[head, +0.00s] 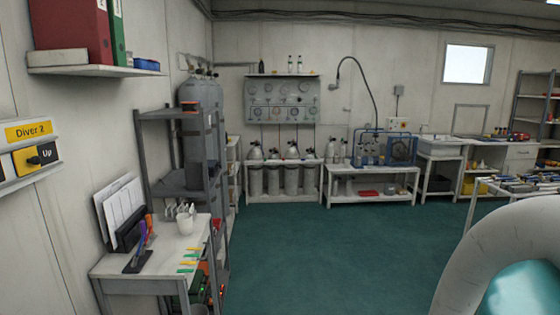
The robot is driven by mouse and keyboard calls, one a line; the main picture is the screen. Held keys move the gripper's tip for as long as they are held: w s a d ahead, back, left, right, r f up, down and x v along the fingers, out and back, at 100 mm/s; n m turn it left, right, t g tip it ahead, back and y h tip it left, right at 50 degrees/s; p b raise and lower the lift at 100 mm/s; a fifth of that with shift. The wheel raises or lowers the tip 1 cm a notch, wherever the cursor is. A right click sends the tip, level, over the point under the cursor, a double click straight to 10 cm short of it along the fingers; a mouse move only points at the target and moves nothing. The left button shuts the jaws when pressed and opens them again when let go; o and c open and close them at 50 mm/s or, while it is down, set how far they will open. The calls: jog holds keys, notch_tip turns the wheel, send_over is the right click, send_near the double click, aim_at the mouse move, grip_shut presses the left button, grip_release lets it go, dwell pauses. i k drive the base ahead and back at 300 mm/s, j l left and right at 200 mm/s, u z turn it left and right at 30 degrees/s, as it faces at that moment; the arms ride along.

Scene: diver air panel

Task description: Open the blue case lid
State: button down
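I cannot pick out a blue case with a lid for certain. Blue-framed equipment (403,149) stands on the white bench at the back, right of centre, too far off to show a lid or latch. A small blue box (146,65) lies on the wall shelf at upper left. My gripper is not in view; only a pale curved part of my arm shows at lower right, hiding the floor there.
A white desk (150,268) with papers, a cup and pens stands at near left, beside a grey rack (180,188). Grey cylinders (273,180) stand under a gauge panel (283,100) at the back. A cluttered table (520,187) is at right. The green floor (320,250) between is clear.

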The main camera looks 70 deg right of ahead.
aim_at(212, 163)
jog(key=i+z, duration=0.1)
jog(key=z, duration=1.25)
jog(key=i+l, duration=0.2)
jog(key=i, duration=0.3)
jog(key=i+l, duration=0.2)
jog(key=i, duration=0.35)
jog(key=i+l, duration=0.2)
jog(key=i, duration=0.3)
jog(key=i+l, duration=0.2)
jog(key=i, duration=0.3)
jog(key=i+l+z, duration=0.1)
jog(key=i, duration=0.4)
jog(key=i+l, duration=0.25)
jog(key=i, duration=0.3)
